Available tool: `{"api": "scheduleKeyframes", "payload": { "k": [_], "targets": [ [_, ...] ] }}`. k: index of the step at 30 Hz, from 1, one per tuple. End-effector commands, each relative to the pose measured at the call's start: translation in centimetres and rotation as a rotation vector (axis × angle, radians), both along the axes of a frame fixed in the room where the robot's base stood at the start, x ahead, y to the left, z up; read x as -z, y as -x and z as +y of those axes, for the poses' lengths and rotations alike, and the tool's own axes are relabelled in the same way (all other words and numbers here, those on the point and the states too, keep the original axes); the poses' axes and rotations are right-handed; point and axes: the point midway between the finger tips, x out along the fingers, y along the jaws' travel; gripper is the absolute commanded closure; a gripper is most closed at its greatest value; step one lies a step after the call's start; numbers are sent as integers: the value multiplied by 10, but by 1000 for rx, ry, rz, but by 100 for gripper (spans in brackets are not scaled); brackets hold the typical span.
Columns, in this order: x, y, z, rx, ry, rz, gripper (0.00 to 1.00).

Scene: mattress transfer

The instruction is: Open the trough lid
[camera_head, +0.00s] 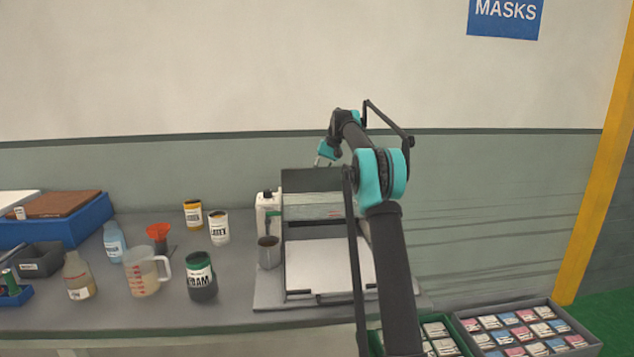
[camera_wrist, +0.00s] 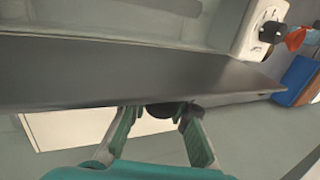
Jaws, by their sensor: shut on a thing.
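The trough machine (camera_head: 325,212) stands at the right end of the grey bench. Its dark lid panel (camera_head: 312,180) is at the top; in the wrist view the lid (camera_wrist: 120,75) spans most of the picture as a dark slab. My gripper (camera_head: 325,152) is at the lid's upper back edge, partly hidden by my arm. In the wrist view, my gripper's (camera_wrist: 158,112) two green fingers are on either side of a round black knob (camera_wrist: 160,109) at the slab's edge, shut on it. The exact finger contact is partly hidden by the slab.
A flat white plate (camera_head: 325,262) lies in front of the machine. A metal cup (camera_head: 268,252) stands at its left. Bottles, a measuring jug (camera_head: 142,272), jars and a blue crate (camera_head: 65,220) fill the bench's left. Trays of small boxes (camera_head: 525,330) sit lower right. A wall rises behind.

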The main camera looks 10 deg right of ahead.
Motion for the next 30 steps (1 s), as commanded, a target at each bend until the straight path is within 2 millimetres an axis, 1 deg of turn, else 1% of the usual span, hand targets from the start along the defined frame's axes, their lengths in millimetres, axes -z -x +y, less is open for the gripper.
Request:
{"api": "scheduleKeyframes", "payload": {
  "k": [6, 7, 11, 22, 26, 30],
  "targets": [
    [1, 0, 0, -1, 1, 0, 100],
    [1, 0, 0, -1, 1, 0, 81],
    [1, 0, 0, -1, 0, -1, 64],
    [-2, 0, -1, -1, 0, -1, 64],
    [-14, -1, -6, 0, 0, -1, 64],
    [-33, -2, -15, 0, 0, -1, 64]
  ]
}}
